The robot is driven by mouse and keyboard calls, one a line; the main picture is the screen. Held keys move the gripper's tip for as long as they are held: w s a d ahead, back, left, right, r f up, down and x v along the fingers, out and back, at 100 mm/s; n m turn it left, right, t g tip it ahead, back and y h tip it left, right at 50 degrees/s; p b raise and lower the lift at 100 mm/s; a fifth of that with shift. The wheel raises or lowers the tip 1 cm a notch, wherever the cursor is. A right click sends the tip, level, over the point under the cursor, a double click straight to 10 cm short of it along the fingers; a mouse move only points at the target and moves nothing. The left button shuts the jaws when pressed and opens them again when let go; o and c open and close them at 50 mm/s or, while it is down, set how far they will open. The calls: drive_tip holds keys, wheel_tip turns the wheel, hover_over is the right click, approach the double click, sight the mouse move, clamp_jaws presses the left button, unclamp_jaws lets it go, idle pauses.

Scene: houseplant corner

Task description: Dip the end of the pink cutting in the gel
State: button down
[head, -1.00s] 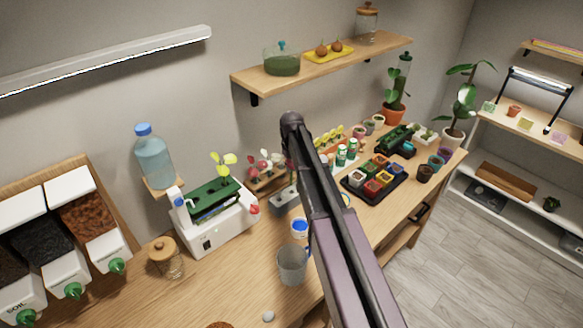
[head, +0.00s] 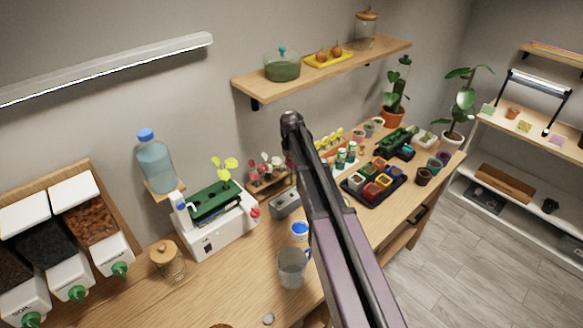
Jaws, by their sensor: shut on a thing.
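A rack of cuttings with pink, red and white heads (head: 266,167) stands behind the grey block, left of my arm. I cannot tell which one is the pink cutting, or whether it is in the rack. A small white pot with a blue top (head: 299,229) stands on the bench left of my arm; it may be the gel, but I cannot tell. My arm crosses the middle of the head view. My gripper is not visible, nor is anything it may hold; the arm covers part of the bench.
A grey metal cup (head: 292,268) stands in front of the blue-topped pot. A white machine with a green top (head: 216,222) and a lidded glass jar (head: 166,260) stand to the left. A black tray of coloured pots (head: 362,197) lies right of my arm.

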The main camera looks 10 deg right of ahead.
sight(291, 174)
wheel_tip(291, 174, down, 4)
drive_tip(key=b, duration=0.3)
drive_tip(key=shift+r+b, duration=0.25)
drive_tip(key=shift+b, duration=0.05)
drive_tip(key=shift+d, duration=0.1)
